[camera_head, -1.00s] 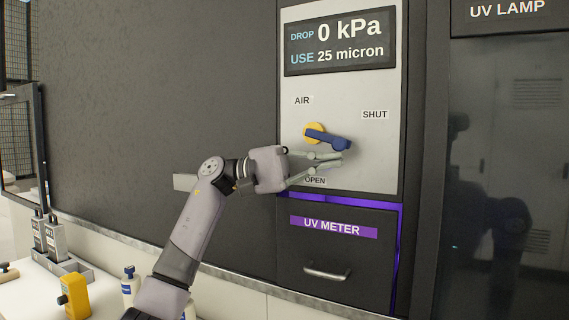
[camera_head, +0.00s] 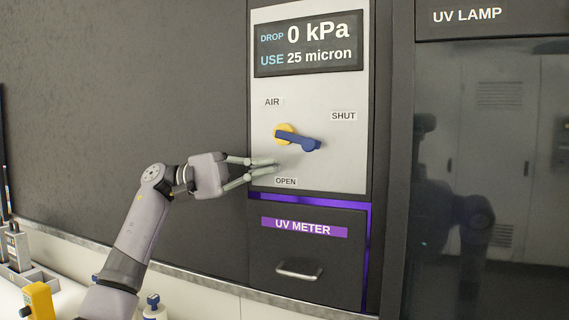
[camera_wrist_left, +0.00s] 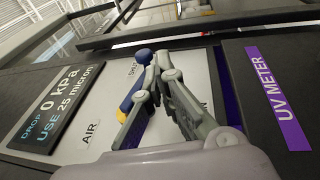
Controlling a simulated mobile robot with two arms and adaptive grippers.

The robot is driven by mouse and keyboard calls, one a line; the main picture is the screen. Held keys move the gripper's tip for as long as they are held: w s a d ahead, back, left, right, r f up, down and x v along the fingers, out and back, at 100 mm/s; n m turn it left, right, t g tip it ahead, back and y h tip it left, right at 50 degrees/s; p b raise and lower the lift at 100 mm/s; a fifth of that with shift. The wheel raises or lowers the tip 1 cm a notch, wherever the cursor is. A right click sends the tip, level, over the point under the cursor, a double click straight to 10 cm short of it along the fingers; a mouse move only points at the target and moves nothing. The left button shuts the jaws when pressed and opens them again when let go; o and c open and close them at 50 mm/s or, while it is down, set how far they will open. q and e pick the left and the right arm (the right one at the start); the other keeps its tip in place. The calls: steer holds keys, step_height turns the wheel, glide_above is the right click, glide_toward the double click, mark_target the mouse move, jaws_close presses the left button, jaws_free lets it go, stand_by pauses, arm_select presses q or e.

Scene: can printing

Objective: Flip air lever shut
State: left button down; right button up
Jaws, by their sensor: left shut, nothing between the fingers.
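The air lever has a yellow hub (camera_head: 284,131) and a blue handle (camera_head: 308,144). The handle points right and slightly down, between the SHUT label (camera_head: 343,116) and the OPEN label (camera_head: 285,181). My left gripper (camera_head: 275,165) is shut and empty, below and left of the handle, its tips in front of the light panel (camera_head: 340,165). In the head view a gap shows between tips and handle. In the left wrist view the fingers (camera_wrist_left: 157,62) partly cover the blue handle (camera_wrist_left: 133,92). My right gripper is not in view.
A display (camera_head: 308,45) above the lever reads DROP 0 kPa, USE 25 micron. A UV METER drawer (camera_head: 330,262) with a metal handle is below. A dark glass UV LAMP cabinet (camera_head: 500,110) stands to the right. A yellow item (camera_head: 38,300) and bottles stand on the counter at lower left.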

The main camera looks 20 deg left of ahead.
arm_select(q)
steer(key=v, duration=0.5)
steer(key=shift+a, duration=0.25)
